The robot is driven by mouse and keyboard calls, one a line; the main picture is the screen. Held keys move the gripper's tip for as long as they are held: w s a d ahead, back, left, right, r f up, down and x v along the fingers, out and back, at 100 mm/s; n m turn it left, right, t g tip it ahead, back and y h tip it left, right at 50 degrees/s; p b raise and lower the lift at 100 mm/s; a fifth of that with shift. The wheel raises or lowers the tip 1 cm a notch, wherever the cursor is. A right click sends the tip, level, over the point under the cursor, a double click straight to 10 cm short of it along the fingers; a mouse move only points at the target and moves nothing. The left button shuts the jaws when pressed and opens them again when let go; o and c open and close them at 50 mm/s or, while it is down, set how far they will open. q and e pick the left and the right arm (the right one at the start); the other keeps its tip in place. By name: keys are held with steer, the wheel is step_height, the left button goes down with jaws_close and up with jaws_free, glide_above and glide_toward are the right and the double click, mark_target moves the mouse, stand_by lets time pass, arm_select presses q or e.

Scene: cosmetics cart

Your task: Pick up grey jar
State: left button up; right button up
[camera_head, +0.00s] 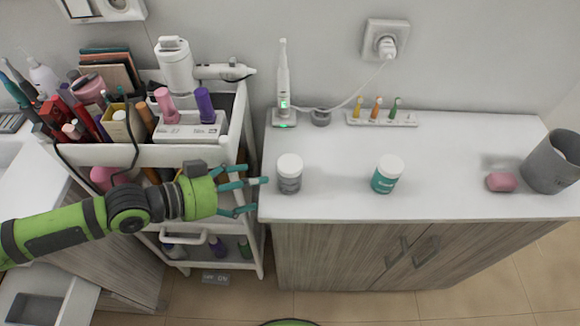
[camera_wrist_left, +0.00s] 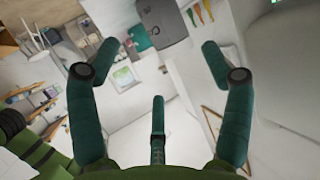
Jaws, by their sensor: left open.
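The grey jar (camera_head: 289,183) has a white lid and stands upright on the white counter (camera_head: 335,205), near its left front corner. My left gripper (camera_head: 256,193) comes in from the left with teal fingers spread. Its fingertips are just left of the grey jar, with nothing between them. In the left wrist view my open left gripper (camera_wrist_left: 159,75) faces the counter side. A grey shape at the top there appears to be the grey jar (camera_wrist_left: 175,32), partly cut off by the frame edge.
A teal jar (camera_head: 386,178) with a white lid stands to the right. An electric toothbrush (camera_head: 283,80) stands behind the grey jar. A pink soap (camera_head: 501,182) and a grey cup (camera_head: 555,160) are at the far right. The crowded white cart (camera_head: 205,155) is left of the counter.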

mark_target(282, 179)
arm_select(q)
steer(key=p+x, duration=0.1)
steer(key=x, duration=0.2)
steer(key=shift+w+d, duration=0.1)
steer(key=shift+d, duration=0.35)
steer(key=p+x, duration=0.2)
steer(key=x, duration=0.2)
steer(key=shift+w+d+p, duration=0.1)
steer(key=shift+d+p, duration=0.1)
steer(key=shift+p, duration=0.1)
steer(key=shift+w+d+f, duration=0.1)
steer(key=shift+d+f, duration=0.05)
steer(key=shift+f, duration=0.1)
steer(key=shift+c, duration=0.9)
steer(key=c, duration=0.6)
steer(key=shift+c, duration=0.8)
arm_select(e)
steer(key=r, duration=0.1)
steer(key=d+r, duration=0.1)
steer(key=w+d+r, duration=0.1)
steer(key=r, duration=0.1)
steer(key=shift+d, duration=0.1)
